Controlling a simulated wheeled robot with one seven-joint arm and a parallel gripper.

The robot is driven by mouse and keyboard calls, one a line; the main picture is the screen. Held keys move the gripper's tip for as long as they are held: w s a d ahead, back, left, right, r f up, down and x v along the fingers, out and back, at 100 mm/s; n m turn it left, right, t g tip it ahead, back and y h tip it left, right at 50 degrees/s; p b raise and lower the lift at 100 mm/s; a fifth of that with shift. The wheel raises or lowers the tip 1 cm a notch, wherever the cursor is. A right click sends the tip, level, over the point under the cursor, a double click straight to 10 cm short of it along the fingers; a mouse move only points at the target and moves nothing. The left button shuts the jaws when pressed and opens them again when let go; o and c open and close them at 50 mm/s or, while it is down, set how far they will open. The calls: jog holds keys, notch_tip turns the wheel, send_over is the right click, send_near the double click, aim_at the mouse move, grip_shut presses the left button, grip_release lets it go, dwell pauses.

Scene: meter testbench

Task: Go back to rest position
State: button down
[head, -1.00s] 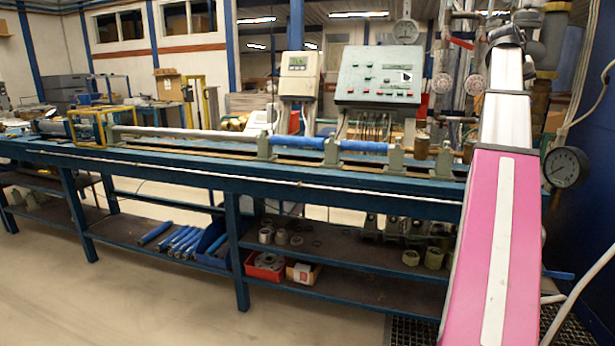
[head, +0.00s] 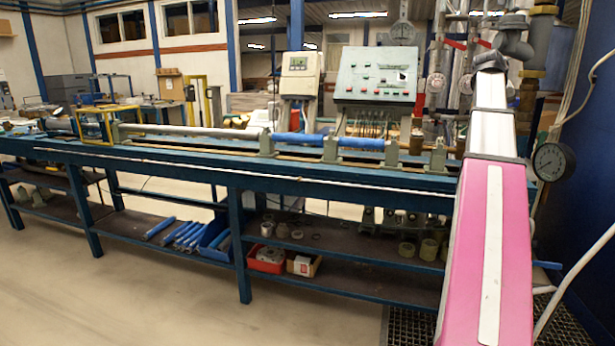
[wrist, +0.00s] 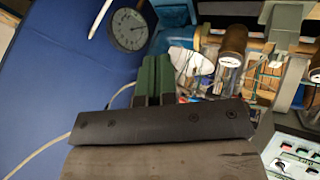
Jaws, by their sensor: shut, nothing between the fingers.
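My gripper (wrist: 155,70) shows in the wrist view as two green fingers side by side, closed together with nothing between them. In the wrist view a round dial gauge (wrist: 129,29) lies just beyond the fingertips to the left, and brass-topped clear cylinders (wrist: 232,45) lie to the right. I see no contact with them. In the head view my pink and white arm stretches away on the right side, and its gripper end cannot be made out there.
A long blue testbench (head: 200,163) runs across the head view, carrying a control box (head: 376,76) and a meter display (head: 299,70). Pipes and a dial gauge (head: 553,162) stand close to my arm at right. Open floor (head: 130,290) lies front left.

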jog(key=w+a+f+n+y, duration=0.1)
jog(key=a+f, duration=0.6)
jog(key=f, duration=0.5)
jog(key=a+f+n+y, duration=0.1)
jog(key=a+f, duration=0.7)
jog(key=f, duration=0.4)
jog(key=w+a+f+n+y, duration=0.1)
jog(key=a+f, duration=0.6)
jog(key=f, duration=0.5)
jog(key=s+a+f+n+g+y, duration=0.1)
jog(key=s+a+f, duration=0.7)
jog(key=a+f, duration=0.2)
jog(key=s+a+f+n+g+y, duration=0.1)
jog(key=s+a+f+y, duration=0.1)
jog(key=s+a+f, duration=0.7)
notch_tip(320, 180, down, 6)
jog(key=shift+a+r, duration=0.1)
jog(key=shift+a, duration=0.8)
